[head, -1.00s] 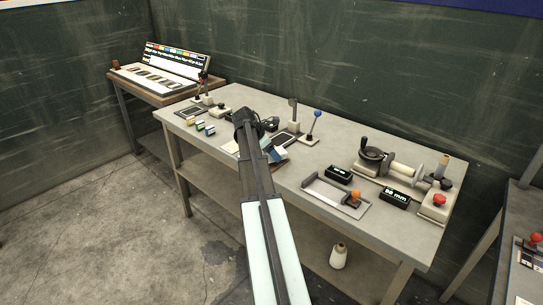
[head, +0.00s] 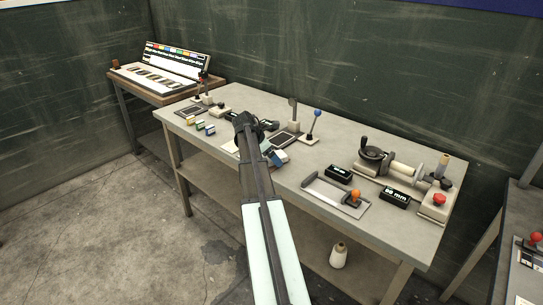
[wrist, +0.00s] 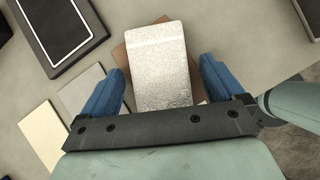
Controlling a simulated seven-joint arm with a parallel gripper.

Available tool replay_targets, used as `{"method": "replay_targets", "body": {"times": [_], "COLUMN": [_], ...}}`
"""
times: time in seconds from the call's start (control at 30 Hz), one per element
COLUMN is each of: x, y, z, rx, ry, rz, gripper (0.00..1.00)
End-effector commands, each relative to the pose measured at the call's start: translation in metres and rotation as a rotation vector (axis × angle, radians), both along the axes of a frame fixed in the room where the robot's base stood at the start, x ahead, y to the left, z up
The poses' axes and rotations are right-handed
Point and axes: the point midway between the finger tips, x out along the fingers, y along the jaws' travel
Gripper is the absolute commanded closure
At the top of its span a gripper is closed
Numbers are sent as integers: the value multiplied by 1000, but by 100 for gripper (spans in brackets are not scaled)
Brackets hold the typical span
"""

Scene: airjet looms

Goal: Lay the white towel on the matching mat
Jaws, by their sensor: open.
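The white towel (wrist: 160,58) is a pale, textured, folded rectangle in the wrist view. It lies over a brown mat (wrist: 126,56), whose edges show at its sides. My gripper (wrist: 163,72) is open, with one blue finger on each side of the towel and a gap on both sides. The towel's near end is hidden by the gripper body. A grey mat (wrist: 84,92) and a cream mat (wrist: 44,132) lie to the left. In the head view my gripper (head: 276,156) is low over the middle of the bench, partly hidden by my arm.
A dark framed panel (wrist: 62,30) lies at the wrist view's upper left. In the head view, a blue-knobbed lever (head: 313,126) stands right of my gripper. A metal tray (head: 325,193), a black display (head: 339,174) and a crank device (head: 375,157) are further right.

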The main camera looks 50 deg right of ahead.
Motion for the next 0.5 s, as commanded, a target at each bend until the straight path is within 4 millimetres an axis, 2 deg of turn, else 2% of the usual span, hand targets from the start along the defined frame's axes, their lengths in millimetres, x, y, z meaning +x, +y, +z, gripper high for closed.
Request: {"method": "replay_targets", "body": {"times": [0.27, 0.5], "x": [4, 13], "y": [8, 30], "z": [15, 53], "rx": [0, -2], "ry": [0, -1], "rz": [1, 1], "gripper": [5, 5]}}
